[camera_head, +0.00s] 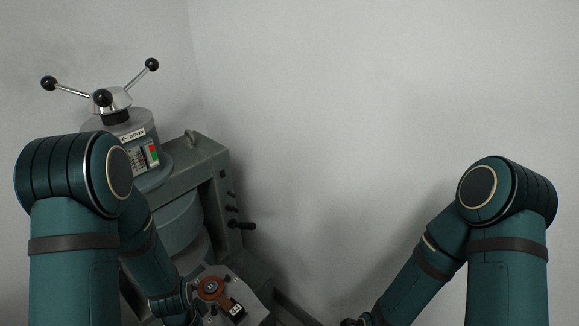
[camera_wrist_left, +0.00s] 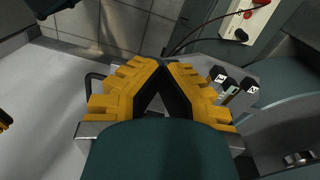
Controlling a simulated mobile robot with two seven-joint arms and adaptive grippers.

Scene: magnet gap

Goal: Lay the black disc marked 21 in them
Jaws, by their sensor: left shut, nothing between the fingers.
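My left gripper (camera_wrist_left: 162,64) is shut and empty, its yellow fingertips meeting in the left wrist view. Past its right finger are small black pieces with pale marks (camera_wrist_left: 219,74) and (camera_wrist_left: 249,88), with a narrow pale-faced piece between them. I cannot read a 21 on any of them. In the head view a black piece with a white mark (camera_head: 236,311) lies on a grey plate, below a copper-brown round part (camera_head: 211,288). My right gripper is below the head view; a yellow and black tip (camera_wrist_left: 4,120) at the left wrist view's edge may belong to it.
A large grey-green machine (camera_head: 205,157) with a three-armed handle (camera_head: 110,98) and a red-green panel (camera_head: 151,153) stands at the left. A black-knobbed lever (camera_head: 242,226) sticks out of its side. Bare wall fills the middle and right.

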